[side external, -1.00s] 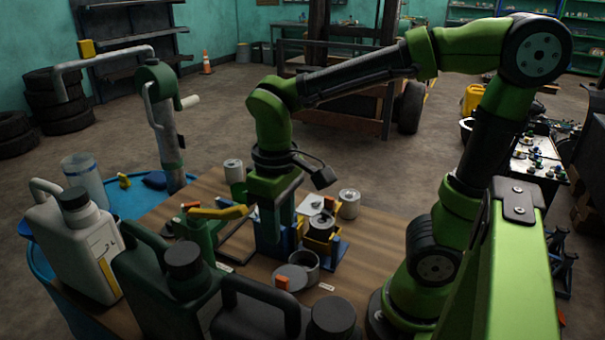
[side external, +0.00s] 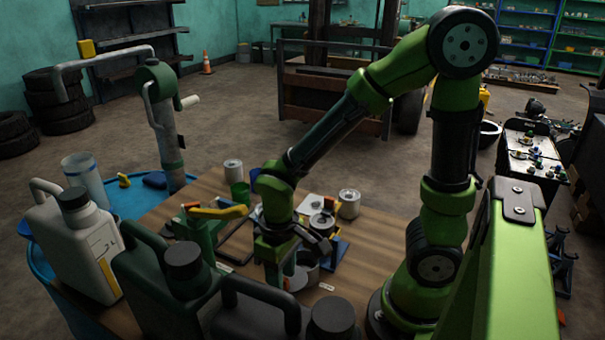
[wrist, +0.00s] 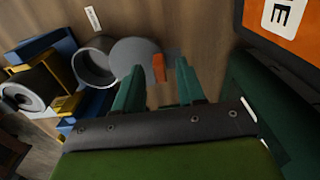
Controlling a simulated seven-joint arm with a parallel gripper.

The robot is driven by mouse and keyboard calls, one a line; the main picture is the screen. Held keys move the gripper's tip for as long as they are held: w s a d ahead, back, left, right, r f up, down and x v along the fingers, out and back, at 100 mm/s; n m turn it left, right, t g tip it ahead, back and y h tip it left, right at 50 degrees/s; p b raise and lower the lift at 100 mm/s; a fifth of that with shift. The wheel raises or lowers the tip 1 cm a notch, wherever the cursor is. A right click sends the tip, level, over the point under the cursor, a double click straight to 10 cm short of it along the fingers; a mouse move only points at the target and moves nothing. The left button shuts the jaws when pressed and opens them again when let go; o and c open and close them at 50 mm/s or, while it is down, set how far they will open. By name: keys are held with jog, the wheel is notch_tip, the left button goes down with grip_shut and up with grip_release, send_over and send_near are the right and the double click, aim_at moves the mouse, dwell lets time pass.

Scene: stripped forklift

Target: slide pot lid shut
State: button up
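The pot (wrist: 82,70) is a grey round can, with its open mouth partly uncovered in the wrist view. It also shows beside my gripper in the side view (side external: 312,276). The lid (wrist: 127,53) is a flat grey disc, lying off to the pot's right in the wrist view and overlapping its edge. An orange block-like handle (wrist: 158,67) stands on the lid. My gripper (wrist: 158,82) is open, its two green fingers spread to either side of the handle, with no visible contact. In the side view my gripper (side external: 285,278) hides part of the lid.
A blue and yellow fixture holding a cylinder (wrist: 35,85) stands left of the pot in the wrist view. Large dark jugs (side external: 170,290) crowd the near table edge. A green device with a yellow lever (side external: 205,230) stands to the left. White-topped cans (side external: 348,203) are behind.

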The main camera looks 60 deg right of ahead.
aim_at(297, 267)
grip_shut()
jog(key=d, duration=0.6)
jog(key=shift+d, duration=0.2)
grip_release()
jog(key=shift+r, duration=0.15)
